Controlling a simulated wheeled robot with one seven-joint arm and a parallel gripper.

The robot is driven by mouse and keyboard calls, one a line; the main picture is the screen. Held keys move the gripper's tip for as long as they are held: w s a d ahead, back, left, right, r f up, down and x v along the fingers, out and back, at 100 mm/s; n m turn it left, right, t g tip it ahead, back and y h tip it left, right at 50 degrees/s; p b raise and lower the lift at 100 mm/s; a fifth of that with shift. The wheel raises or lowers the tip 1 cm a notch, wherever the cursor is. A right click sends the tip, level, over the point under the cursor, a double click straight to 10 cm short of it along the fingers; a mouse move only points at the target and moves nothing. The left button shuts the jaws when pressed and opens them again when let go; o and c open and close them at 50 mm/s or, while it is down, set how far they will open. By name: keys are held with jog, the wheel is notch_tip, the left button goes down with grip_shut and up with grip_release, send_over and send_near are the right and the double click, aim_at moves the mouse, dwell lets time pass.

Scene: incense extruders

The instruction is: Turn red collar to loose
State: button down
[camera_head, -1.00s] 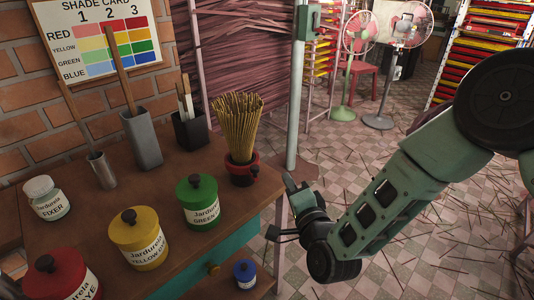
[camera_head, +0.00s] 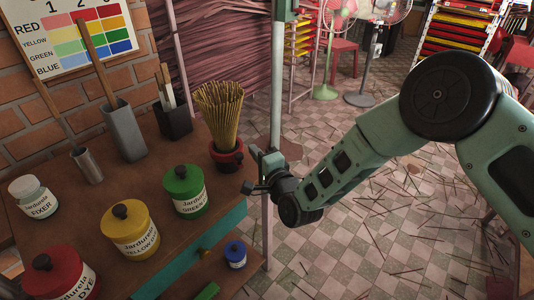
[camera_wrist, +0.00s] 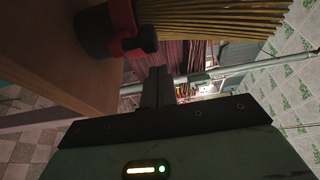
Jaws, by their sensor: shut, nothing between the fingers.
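The red collar (camera_head: 219,154) is a band around a dark pot (camera_head: 225,167) at the right edge of the table. A bundle of thin yellow-brown incense sticks (camera_head: 219,110) stands upright out of it. A black knob shows on the collar's side. In the wrist view the red collar (camera_wrist: 122,17) is at the upper left, with its black knob (camera_wrist: 146,39) pointing toward the fingers. My gripper (camera_head: 252,172) is shut and empty, just right of the pot and beyond the table edge. In the wrist view my gripper's fingers (camera_wrist: 157,88) are together, apart from the knob.
On the table (camera_head: 150,185) stand green (camera_head: 188,190), yellow (camera_head: 130,230) and red (camera_head: 58,280) jars, plus a white fixer jar (camera_head: 33,195).

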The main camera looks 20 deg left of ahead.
aim_at(240, 160)
jog(key=shift+s+a, duration=0.35)
jog(key=shift+s, duration=0.5)
jog(key=shift+s+a+m+t+h, duration=0.2)
jog(key=shift+s+m+t+h, duration=0.2)
jog(key=shift+t+h, duration=0.1)
jog(key=shift+b, duration=0.35)
jog(key=shift+s+a+f+m+t+h+b, duration=0.1)
jog(key=shift+s+a+m+t+h+b, duration=0.25)
jog(key=shift+s+m+t+h+b, duration=0.25)
jog(key=shift+s+a+f+m+t+h+b, duration=0.1)
jog(key=shift+s+a+m+t+h+b, duration=0.35)
jog(key=shift+m+h, duration=0.2)
jog(key=shift+s+a+r+b, duration=0.2)
jog(key=shift+s+a+b, duration=0.55)
jog(key=shift+b, duration=0.3)
jog(key=shift+a, duration=0.15)
